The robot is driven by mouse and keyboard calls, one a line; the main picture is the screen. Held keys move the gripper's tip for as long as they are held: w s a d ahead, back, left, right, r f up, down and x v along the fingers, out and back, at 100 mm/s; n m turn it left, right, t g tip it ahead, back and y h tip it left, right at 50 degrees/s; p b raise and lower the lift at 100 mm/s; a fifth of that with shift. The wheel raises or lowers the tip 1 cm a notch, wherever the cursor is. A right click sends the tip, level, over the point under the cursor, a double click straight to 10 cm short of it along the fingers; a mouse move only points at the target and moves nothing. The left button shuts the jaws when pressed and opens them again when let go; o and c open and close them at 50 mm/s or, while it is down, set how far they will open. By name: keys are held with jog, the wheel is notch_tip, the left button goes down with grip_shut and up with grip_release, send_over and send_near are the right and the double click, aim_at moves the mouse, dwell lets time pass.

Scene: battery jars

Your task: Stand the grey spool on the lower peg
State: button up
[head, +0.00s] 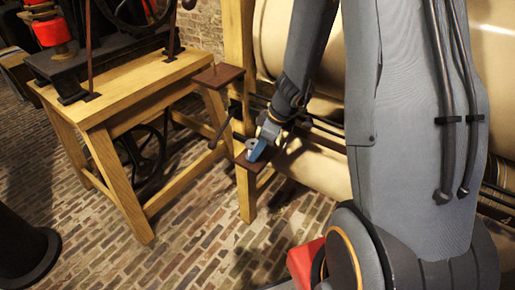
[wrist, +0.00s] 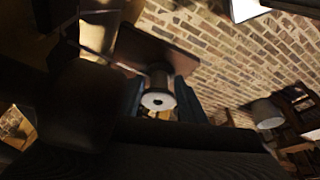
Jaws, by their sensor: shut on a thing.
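The grey spool (head: 252,144) is between the blue fingers of my gripper (head: 259,148), just over the lower brown shelf (head: 241,160). In the wrist view the spool (wrist: 158,101) shows its pale round end with a dark centre hole, with a finger on each side. My gripper (wrist: 160,98) is shut on it. The brown shelf (wrist: 150,47) lies beyond the spool in that view. The lower peg cannot be made out; the spool and fingers cover that spot. I cannot tell whether the spool is around the peg or touches the shelf.
A higher brown shelf (head: 218,76) is on the wooden frame to the upper left. A wooden workbench (head: 130,85) with black machinery stands left. Large cream cylinders (head: 325,110) are behind my arm. The brick floor (head: 185,250) in front is clear.

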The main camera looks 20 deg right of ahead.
jog(key=o, duration=1)
jog(key=shift+o, duration=0.2)
jog(key=shift+r, duration=0.1)
jog(key=shift+d+r+p, duration=0.1)
jog(key=shift+r+p, duration=0.2)
jog(key=v, duration=1.1)
jog(key=s+a+r+m+g+h, duration=0.1)
jog(key=s+a+m, duration=0.1)
jog(key=s+m, duration=0.3)
jog(key=s+a+r+m+g+h, duration=0.1)
jog(key=s+m, duration=0.4)
jog(key=s, duration=0.5)
jog(key=shift+a+m+g+h, duration=0.35)
jog(key=shift+a+h, duration=0.45)
jog(key=shift+a, duration=0.4)
jog(key=shift+r, duration=0.1)
